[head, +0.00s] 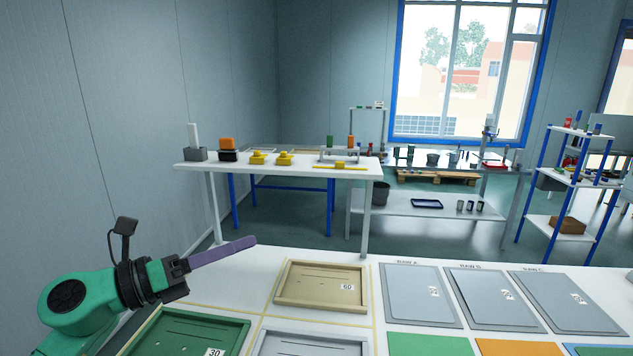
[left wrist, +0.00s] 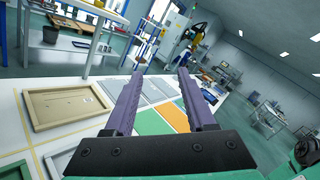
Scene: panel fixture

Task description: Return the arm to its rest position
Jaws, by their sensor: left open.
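My left arm comes in from the left in the head view, green with a black wrist. Its left gripper (head: 252,241) has purple fingers and is held above the white table, left of the beige tray. The left wrist view shows the two fingers of the left gripper (left wrist: 160,72) apart, with nothing between them. My right gripper is in neither view.
The table holds a beige tray (head: 283,293) marked 60, a green tray (head: 243,332) marked 30, a grey tray (head: 262,345) and grey panels (head: 415,290) under RAW labels. A white bench (head: 300,172) with small parts stands behind.

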